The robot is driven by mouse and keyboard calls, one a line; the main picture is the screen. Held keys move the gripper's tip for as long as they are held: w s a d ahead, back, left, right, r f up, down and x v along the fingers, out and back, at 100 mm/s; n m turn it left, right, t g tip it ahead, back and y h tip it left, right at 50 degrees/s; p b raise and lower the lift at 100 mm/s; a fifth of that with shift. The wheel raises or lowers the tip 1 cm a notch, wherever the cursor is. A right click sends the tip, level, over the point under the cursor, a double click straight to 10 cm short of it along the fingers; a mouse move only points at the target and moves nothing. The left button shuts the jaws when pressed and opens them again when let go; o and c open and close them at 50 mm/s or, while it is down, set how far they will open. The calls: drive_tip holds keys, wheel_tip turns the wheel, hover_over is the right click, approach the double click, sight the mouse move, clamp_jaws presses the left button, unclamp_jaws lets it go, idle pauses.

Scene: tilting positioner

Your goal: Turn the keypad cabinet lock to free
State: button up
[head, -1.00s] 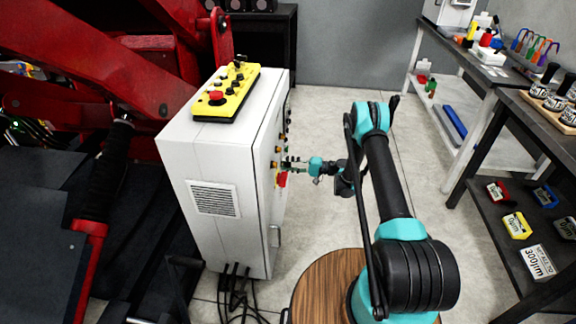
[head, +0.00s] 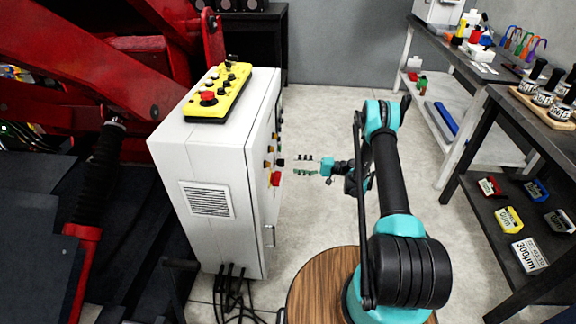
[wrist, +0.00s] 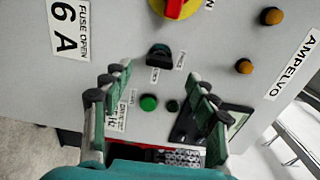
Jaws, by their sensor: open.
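The grey control cabinet (head: 213,160) stands left of my arm, and its side panel faces my gripper (head: 306,165). In the wrist view, a black rotary knob (wrist: 158,55) with small labels beside it sits on the panel, ahead of my fingertips. The label words are too small to read surely. A keypad (wrist: 182,157) shows low in the picture, partly hidden by my gripper (wrist: 155,84). My gripper is open and empty, its fingers spread apart. The head view shows a gap between the fingertips and the panel.
A red and yellow rotary switch (wrist: 180,5), a green button (wrist: 149,102) and orange knobs (wrist: 271,16) share the panel. A yellow control box (head: 218,97) lies on the cabinet. Red machinery stands behind left. Clear floor (head: 320,120) lies right of the cabinet.

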drive_tip(key=shift+d, duration=1.9)
drive_tip(key=shift+r, duration=0.1)
